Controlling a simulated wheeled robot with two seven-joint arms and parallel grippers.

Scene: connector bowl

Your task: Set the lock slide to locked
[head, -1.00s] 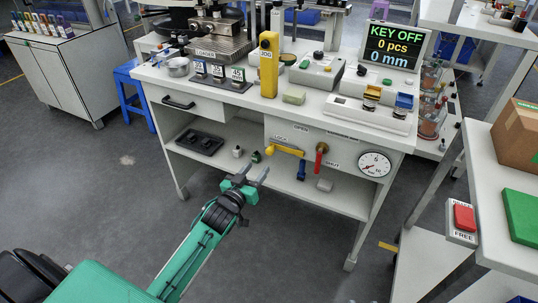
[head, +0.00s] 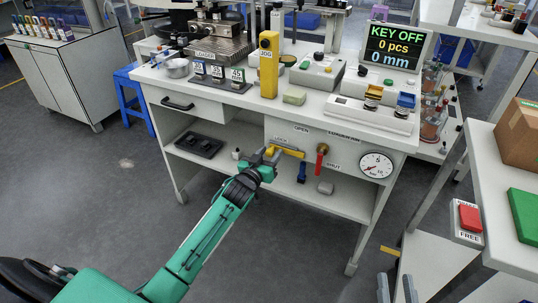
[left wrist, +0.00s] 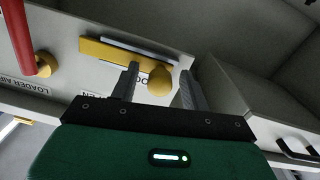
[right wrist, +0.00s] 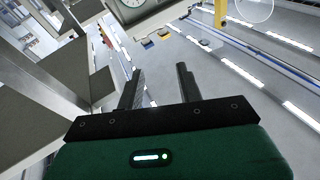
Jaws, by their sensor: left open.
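The lock slide is a yellow bar (head: 290,151) with a round knob on the front panel under the tabletop. In the left wrist view the yellow bar (left wrist: 108,50) runs along a pale slot, and its knob (left wrist: 160,80) is at the right end. My left gripper (head: 270,154) is at the slide's left end. It is open, with one finger (left wrist: 159,72) on each side of the knob in the left wrist view; I cannot tell whether they touch it. My right gripper (head: 397,287) is open and empty, low at the bottom edge, away from the panel.
A red lever (head: 320,160) and a round gauge (head: 376,165) are on the same panel, right of the slide. A shelf (head: 240,170) below holds a black tray (head: 199,144) and small parts. The screen (head: 394,45) reads KEY OFF. The floor in front is clear.

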